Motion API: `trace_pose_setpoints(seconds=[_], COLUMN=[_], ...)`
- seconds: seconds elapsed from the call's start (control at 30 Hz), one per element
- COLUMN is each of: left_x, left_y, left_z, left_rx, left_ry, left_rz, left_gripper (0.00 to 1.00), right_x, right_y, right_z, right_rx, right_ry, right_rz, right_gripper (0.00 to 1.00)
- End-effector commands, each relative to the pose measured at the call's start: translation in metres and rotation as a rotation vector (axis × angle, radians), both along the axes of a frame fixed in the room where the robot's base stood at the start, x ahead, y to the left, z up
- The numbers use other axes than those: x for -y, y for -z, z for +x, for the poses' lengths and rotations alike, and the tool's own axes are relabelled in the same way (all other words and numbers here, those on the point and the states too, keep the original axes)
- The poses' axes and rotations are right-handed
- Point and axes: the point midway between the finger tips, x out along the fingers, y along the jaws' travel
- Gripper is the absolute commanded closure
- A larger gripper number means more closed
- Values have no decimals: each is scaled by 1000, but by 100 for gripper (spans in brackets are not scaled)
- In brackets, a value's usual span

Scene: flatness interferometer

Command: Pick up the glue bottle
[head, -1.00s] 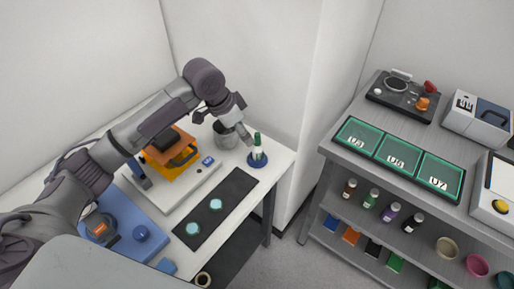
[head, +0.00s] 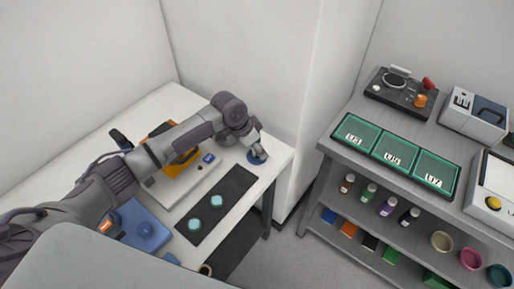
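My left arm reaches in from the left over the white table. Its gripper (head: 257,149) is low over the round blue stand (head: 252,161) near the table's right corner. The green-and-white bottle seen standing in that stand a second ago, likely the glue bottle, is hidden behind the gripper now. I cannot tell whether the fingers are around it, touching it, open or shut. My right gripper is out of view.
An orange device (head: 184,166) sits on a white base under my arm. A black mat (head: 234,188) holds two pale discs. At right, a grey shelf (head: 336,152) carries green trays (head: 396,150), several small bottles and bowls. Floor shows between table and shelf.

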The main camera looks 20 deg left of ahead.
Motion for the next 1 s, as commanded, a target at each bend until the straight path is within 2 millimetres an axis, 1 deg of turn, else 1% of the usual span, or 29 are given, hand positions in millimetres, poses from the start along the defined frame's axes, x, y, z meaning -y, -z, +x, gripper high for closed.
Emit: trace_pose_setpoints(seconds=[0.07,0.1,0.43,0.77,0.87,0.97,1.0], left_x=[0,0,0,0,-1,-1,0], left_y=[0,0,0,-4,-11,-24,-31], left_z=[0,0,0,0,1,1,1], left_rx=[0,0,0,1,3,5,5], left_ry=[0,0,0,0,0,1,1], left_rz=[0,0,0,0,0,0,-1], left_gripper=[39,45,100,100,100,100,100], right_x=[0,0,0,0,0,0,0], right_y=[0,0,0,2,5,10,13], right_z=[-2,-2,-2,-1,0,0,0], right_rx=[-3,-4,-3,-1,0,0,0], right_ry=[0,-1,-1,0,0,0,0], right_rz=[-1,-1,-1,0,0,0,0], right_gripper=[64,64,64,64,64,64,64])
